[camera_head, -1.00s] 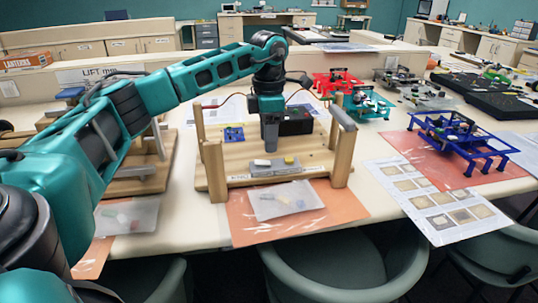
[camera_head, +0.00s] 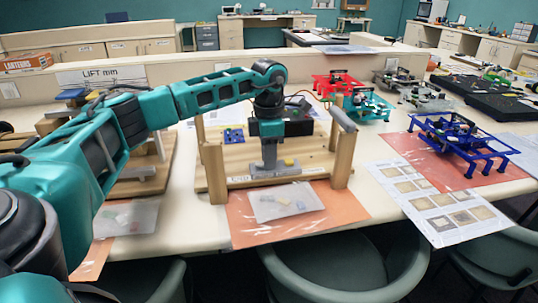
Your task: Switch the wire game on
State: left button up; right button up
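The wire game is a wooden board (camera_head: 215,168) with wooden posts (camera_head: 215,175) at its corners, standing in the middle of the table. A grey switch box (camera_head: 292,172) with a small yellow part (camera_head: 289,162) sits at the board's front edge. A blue circuit board (camera_head: 234,135) and a black box (camera_head: 298,124) are behind it. My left gripper (camera_head: 269,167) points straight down with its fingers together, empty. Its tips are at the left part of the switch box's top and seem to touch it. The arm hides part of the game's wire. My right gripper does not show.
A clear bag (camera_head: 285,201) lies on an orange mat (camera_head: 240,232) in front of the game. Printed sheets (camera_head: 430,205) and a blue frame model (camera_head: 462,140) are to the right. Another wooden device (camera_head: 150,180) stands left, under my arm. Green chairs (camera_head: 335,265) stand at the table's front.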

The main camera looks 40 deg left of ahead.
pick_arm(q)
grip_shut()
